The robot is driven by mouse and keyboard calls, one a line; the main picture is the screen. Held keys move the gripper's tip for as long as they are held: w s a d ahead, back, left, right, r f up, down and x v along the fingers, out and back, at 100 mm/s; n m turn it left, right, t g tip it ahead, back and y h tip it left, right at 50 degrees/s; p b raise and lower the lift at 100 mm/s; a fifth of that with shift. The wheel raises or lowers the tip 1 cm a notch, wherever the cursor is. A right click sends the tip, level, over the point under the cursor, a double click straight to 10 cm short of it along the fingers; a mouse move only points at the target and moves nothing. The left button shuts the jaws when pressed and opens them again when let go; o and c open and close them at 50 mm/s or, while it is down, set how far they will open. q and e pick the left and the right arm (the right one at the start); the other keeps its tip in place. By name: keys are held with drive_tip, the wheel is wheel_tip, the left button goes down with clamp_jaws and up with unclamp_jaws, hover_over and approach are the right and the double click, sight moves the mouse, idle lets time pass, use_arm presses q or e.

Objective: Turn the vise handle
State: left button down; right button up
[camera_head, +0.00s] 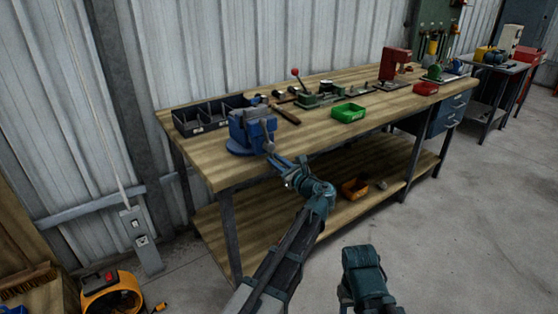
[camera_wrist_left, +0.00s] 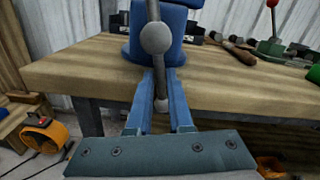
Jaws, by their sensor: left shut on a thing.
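A blue vise (camera_head: 247,131) stands at the near left corner of the wooden workbench (camera_head: 215,167). Its grey handle bar (camera_wrist_left: 153,12) shows upright in the left wrist view, passing a round grey hub (camera_wrist_left: 155,38) and ending low in a knob (camera_wrist_left: 161,105). My left gripper (camera_head: 277,158) reaches the vise front from below. In the left wrist view its two blue fingers (camera_wrist_left: 160,90) are shut on the lower part of the handle. The right arm (camera_head: 366,274) shows in part at the bottom of the head view; its gripper fingers cannot be made out.
Dark bins (camera_head: 210,118) stand behind the vise. A hammer (camera_head: 286,115), a green press with a red knob (camera_head: 318,97), a green tray (camera_head: 348,112) and a red press (camera_head: 395,65) are further right. The concrete floor in front is clear.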

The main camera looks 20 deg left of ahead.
use_arm(q)
drive_tip(key=shift+s+a+r+m, duration=0.1)
drive_tip(key=shift+s+a+m, duration=0.3)
drive_tip(key=shift+m, duration=1.05)
drive_tip(key=shift+s+a+r+m, duration=0.1)
drive_tip(key=shift+s+a+m, duration=0.3)
drive_tip(key=shift+m, duration=1)
drive_tip(key=shift+s+a+m, duration=0.15)
drive_tip(key=shift+s+m, duration=0.5)
drive_tip(key=shift+m, duration=0.8)
use_arm(e)
drive_tip(key=shift+r, duration=0.2)
use_arm(q)
drive_tip(key=c, duration=0.8)
unclamp_jaws()
drive_tip(key=shift+p, duration=0.3)
